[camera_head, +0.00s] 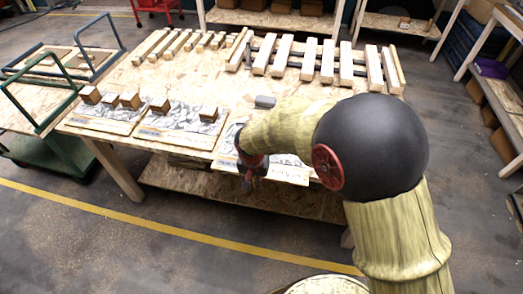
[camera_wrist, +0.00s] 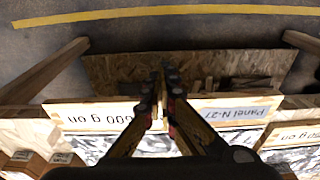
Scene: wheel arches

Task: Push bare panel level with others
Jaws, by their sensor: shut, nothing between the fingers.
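The bare panel (camera_head: 288,174) is a board with a grey-white marbled top and a labelled front strip. It lies at the table's near edge, partly hidden by my arm. In the wrist view its label strip (camera_wrist: 225,109) sticks out past the strips of the panels on both sides. No blocks show on its visible part. My gripper (camera_head: 248,183) is shut and empty, pointing down at the table's near edge. In the wrist view the fingertips (camera_wrist: 165,72) are together, over the lower shelf beyond the strip; whether they touch the panel I cannot tell.
Wooden slats (camera_head: 315,60) lie at the back. A lower shelf (camera_head: 190,180) runs beneath. A green cart (camera_head: 45,150) stands left.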

